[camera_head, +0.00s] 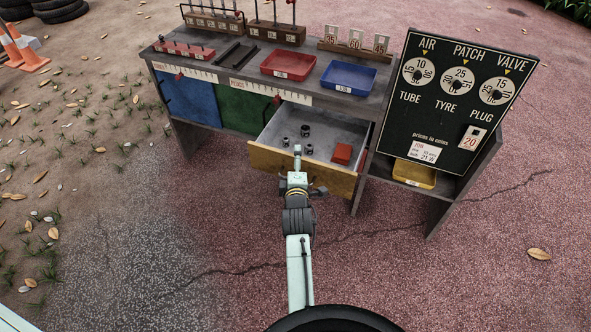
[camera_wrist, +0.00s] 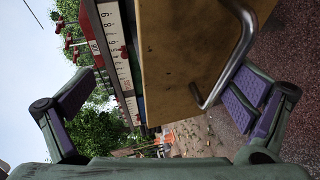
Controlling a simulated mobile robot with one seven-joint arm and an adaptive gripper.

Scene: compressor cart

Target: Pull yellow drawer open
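The yellow drawer (camera_head: 335,183) is pulled out of the cart, and its grey inside shows in the head view. It holds several small dark metal parts (camera_head: 305,131) and a red block (camera_head: 342,153). My gripper (camera_head: 300,189) is at the drawer's front. In the wrist view, the yellow drawer front (camera_wrist: 180,60) fills the middle, with its bent metal handle (camera_wrist: 240,55) on the right. My gripper's two fingers (camera_wrist: 165,88) are spread wide. The handle lies between them, much nearer the right finger, and the fingers are not closed on it.
Blue (camera_head: 188,97) and green (camera_head: 247,110) fronts are left of the drawer. Red (camera_head: 288,65) and blue (camera_head: 348,77) trays lie on the cart top. A black price board (camera_head: 455,95) leans at the right, above a yellow bin (camera_head: 414,174). The ground in front is clear.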

